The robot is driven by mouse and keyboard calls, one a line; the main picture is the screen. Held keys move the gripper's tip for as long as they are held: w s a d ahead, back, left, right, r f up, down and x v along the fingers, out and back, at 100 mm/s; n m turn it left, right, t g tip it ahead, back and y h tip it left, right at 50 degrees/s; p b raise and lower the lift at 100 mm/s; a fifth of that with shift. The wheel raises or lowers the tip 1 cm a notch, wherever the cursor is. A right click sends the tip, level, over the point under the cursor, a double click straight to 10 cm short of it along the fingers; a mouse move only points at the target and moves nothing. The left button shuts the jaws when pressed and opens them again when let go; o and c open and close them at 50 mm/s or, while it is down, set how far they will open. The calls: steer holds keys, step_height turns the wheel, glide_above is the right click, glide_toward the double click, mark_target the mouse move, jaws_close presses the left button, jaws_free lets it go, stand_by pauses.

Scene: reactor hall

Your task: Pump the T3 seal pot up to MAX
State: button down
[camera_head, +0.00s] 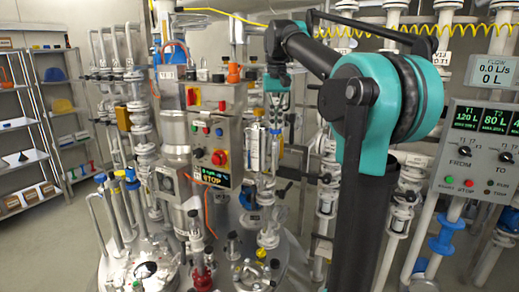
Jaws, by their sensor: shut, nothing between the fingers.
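My gripper (276,128) hangs below the teal wrist in the upper middle, in front of the crowded pipework. It is small and dark here; its fingers are shut and empty. A slim clear-and-white upright cylinder (254,152) with dark markings stands just left of and below it. This may be the seal pot, but I cannot read a T3 label or a MAX mark on it. The liquid level cannot be made out. A pump handle cannot be told apart from the other fittings. Whether the gripper touches anything is unclear.
A control box (211,145) with a red knob and a STOP display stands left of the gripper. A transfer panel (483,150) with FROM and TO knobs is at right, below a flow display (492,70). Vessel lids (140,262) with valves crowd below. Shelves (22,120) stand far left.

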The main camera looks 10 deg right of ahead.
steer(key=shift+f, duration=0.75)
steer(key=shift+r, duration=2.05)
steer(key=shift+f, duration=2)
steer(key=shift+r, duration=2)
